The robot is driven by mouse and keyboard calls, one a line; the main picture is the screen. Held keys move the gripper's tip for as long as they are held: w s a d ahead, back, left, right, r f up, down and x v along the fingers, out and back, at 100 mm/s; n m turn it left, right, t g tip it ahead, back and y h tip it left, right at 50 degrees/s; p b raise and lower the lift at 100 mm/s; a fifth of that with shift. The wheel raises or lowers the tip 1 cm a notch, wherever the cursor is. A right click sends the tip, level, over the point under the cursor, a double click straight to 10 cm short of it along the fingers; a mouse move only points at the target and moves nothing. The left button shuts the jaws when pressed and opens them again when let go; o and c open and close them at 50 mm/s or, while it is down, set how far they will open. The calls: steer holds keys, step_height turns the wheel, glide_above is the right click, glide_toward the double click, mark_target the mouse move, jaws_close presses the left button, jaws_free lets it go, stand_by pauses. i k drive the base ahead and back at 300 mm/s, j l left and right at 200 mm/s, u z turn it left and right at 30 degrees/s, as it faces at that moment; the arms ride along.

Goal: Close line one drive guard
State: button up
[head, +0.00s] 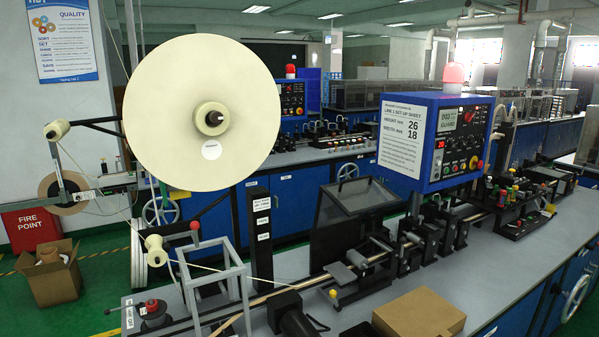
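A dark-framed guard with a see-through panel (354,199) stands raised and tilted on the line nearest me, left of the blue control box. It looks open; the rollers and drive parts (358,262) in front of and below it are exposed. I cannot read a label on the guard itself. The blue control box (433,143) carries a "LINE 1 SET-UP SHEET" and a red lamp on top. My gripper is not in view.
A big cream tape reel (170,110) stands at the left, with tape running past guide rollers to a grey frame (212,290). A cardboard box (418,316) and a black motor-like unit (290,312) sit at the bench front. Bare bench (500,272) lies at right.

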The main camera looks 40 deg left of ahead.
mark_target(344, 201)
steer(key=i+u, duration=0.2)
steer(key=u, duration=0.3)
steer(key=i+u, duration=0.15)
steer(key=u, duration=0.3)
steer(key=i+l+u, duration=0.15)
steer(key=u, duration=0.35)
steer(key=i+l+u, duration=0.1)
steer(key=l+u, duration=0.15)
steer(key=u, duration=0.2)
